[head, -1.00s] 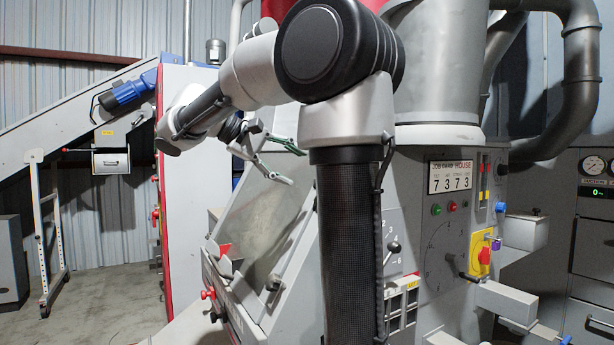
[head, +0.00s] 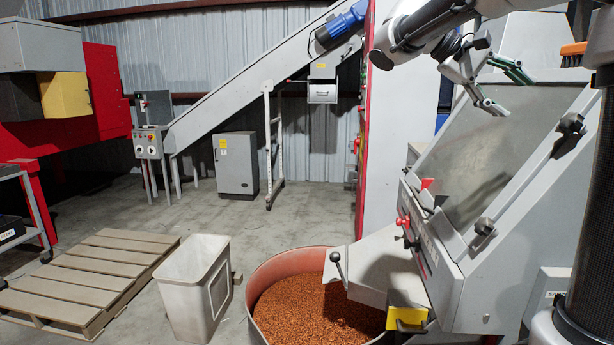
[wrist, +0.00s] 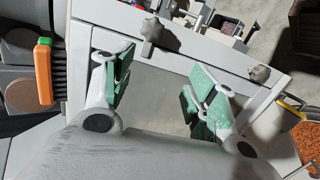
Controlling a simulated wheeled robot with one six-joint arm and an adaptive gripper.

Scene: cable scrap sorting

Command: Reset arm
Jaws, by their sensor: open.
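My gripper (head: 501,86) is at the upper right of the head view, above the sloped panel of a grey machine (head: 480,170). Its green-padded fingers are spread apart with nothing between them. In the wrist view my gripper (wrist: 160,92) is also open and empty, and the grey machine's panel (wrist: 158,110) shows between the fingers. My arm is raised and bent at the right of the head view. Part of it runs out of the picture.
An orange-handled brush (wrist: 45,72) lies left of the fingers in the wrist view. A round tub (head: 262,275) of copper-coloured granules stands below the machine's spout. A pale bin (head: 190,290) and a wooden pallet (head: 85,275) stand left.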

